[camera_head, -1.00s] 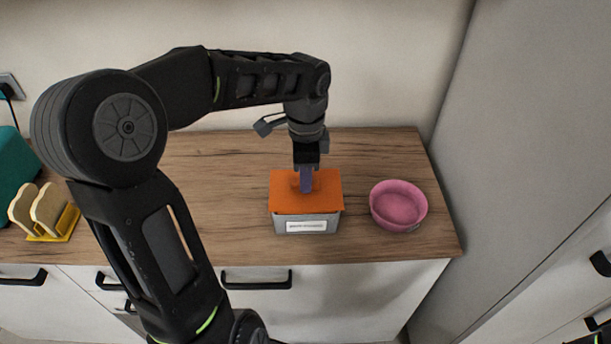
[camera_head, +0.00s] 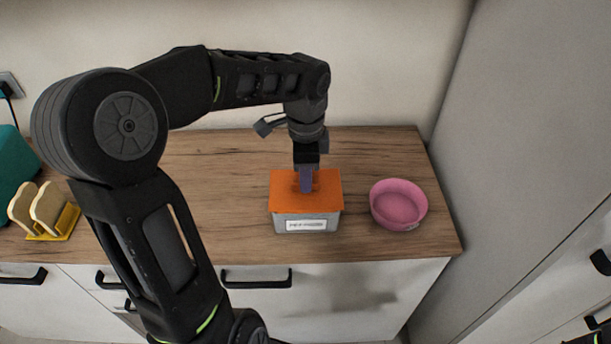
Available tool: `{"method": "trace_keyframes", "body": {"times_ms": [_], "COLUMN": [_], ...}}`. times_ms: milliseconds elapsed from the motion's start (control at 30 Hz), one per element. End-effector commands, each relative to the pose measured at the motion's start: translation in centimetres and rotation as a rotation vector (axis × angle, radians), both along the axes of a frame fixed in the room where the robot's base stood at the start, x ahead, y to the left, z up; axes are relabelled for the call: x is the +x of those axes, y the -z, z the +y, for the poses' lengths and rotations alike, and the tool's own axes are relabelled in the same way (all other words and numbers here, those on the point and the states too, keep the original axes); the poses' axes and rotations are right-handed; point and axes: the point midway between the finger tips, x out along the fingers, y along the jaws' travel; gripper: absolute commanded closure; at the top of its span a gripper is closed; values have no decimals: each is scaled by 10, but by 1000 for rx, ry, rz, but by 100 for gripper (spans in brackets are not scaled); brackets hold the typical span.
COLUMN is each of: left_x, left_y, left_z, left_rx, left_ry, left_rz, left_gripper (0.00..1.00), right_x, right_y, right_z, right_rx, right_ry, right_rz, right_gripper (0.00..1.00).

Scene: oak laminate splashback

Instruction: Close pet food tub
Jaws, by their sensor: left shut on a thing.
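The pet food tub (camera_head: 281,224) is a grey box with a white label on its front, standing on the wooden counter. Its orange lid (camera_head: 325,200) lies over the top and looks about level. My left gripper (camera_head: 305,188) points straight down at the middle of the lid. It is shut on the lid's raised grip, which the fingers mostly hide. The tub's rim under the lid is hidden, so I cannot tell how tightly the lid sits.
A pink bowl (camera_head: 398,207) stands close to the right of the tub. A yellow rack with bread slices (camera_head: 47,208) and a teal appliance (camera_head: 14,165) are at the far left. The counter (camera_head: 225,185) left of the tub is clear. A tall grey cabinet side (camera_head: 530,120) bounds the right.

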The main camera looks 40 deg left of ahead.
Motion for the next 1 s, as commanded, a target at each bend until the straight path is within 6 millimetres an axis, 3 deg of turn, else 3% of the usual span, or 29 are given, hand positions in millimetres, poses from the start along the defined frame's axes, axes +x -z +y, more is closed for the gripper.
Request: {"method": "trace_keyframes", "body": {"times_ms": [1000], "left_x": [0], "left_y": [9], "left_z": [0], "left_rx": [0], "left_ry": [1], "left_rz": [0], "left_gripper": [100], "right_x": [0], "right_y": [4], "right_z": [0], "right_rx": [0], "right_ry": [0], "right_rz": [0], "right_gripper": [76]}}
